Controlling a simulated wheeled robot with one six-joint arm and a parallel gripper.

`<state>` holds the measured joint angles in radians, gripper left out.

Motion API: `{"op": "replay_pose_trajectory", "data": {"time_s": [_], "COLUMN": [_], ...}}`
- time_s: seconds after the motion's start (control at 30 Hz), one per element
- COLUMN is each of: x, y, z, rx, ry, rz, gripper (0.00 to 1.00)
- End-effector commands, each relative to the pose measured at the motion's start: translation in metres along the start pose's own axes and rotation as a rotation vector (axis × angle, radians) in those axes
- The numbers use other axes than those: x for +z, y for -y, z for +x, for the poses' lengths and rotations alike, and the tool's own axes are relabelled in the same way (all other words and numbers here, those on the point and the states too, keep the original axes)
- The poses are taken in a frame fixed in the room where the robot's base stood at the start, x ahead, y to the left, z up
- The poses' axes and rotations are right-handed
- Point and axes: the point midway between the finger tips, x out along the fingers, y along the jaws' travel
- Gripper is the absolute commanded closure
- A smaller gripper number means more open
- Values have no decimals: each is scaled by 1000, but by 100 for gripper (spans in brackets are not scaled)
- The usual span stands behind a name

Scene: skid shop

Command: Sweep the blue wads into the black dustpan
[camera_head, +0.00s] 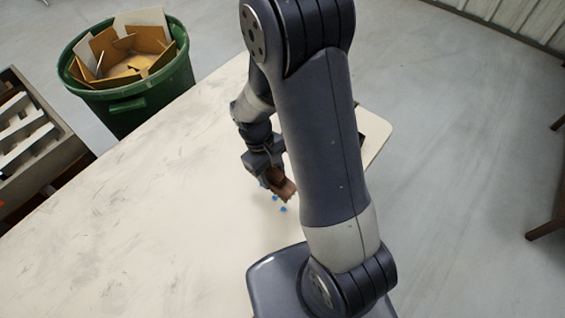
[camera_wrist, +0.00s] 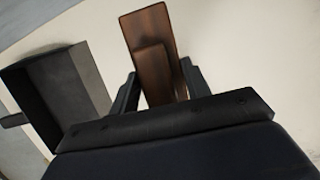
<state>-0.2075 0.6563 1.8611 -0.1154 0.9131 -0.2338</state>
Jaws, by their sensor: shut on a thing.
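My gripper (camera_head: 271,173) is shut on a brown wooden brush (camera_head: 282,186), low over the pale table. In the wrist view the brush (camera_wrist: 150,30) stands between the two fingers of my gripper (camera_wrist: 160,86). Small blue wads (camera_head: 283,209) lie on the table right by the brush, with another wad (camera_head: 274,197) just beside it. More may be hidden behind the brush or arm. The black dustpan (camera_wrist: 85,75) shows at the left of the wrist view, apart from the brush. In the head view my arm hides most of it; a dark part (camera_head: 375,133) shows at the arm's right.
The pale table (camera_head: 130,210) is bare on its left side. A green bin (camera_head: 150,105) with cardboard pieces stands past its far edge. A grey crate (camera_head: 45,150) is at the far left. Dark wooden legs (camera_head: 546,228) stand at the right.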

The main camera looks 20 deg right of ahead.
Motion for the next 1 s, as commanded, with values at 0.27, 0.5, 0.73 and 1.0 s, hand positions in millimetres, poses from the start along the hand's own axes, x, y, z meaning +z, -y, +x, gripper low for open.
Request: {"op": "replay_pose_trajectory", "data": {"time_s": [0.27,0.5,0.73,1.0], "x": [0,-6,-15,-22], "y": [40,59,58,58], "z": [0,20,50,72], "rx": [1,0,0,0], "ry": [-1,2,1,0], "rz": [-4,1,0,0], "gripper": [73,73,73,73]}}
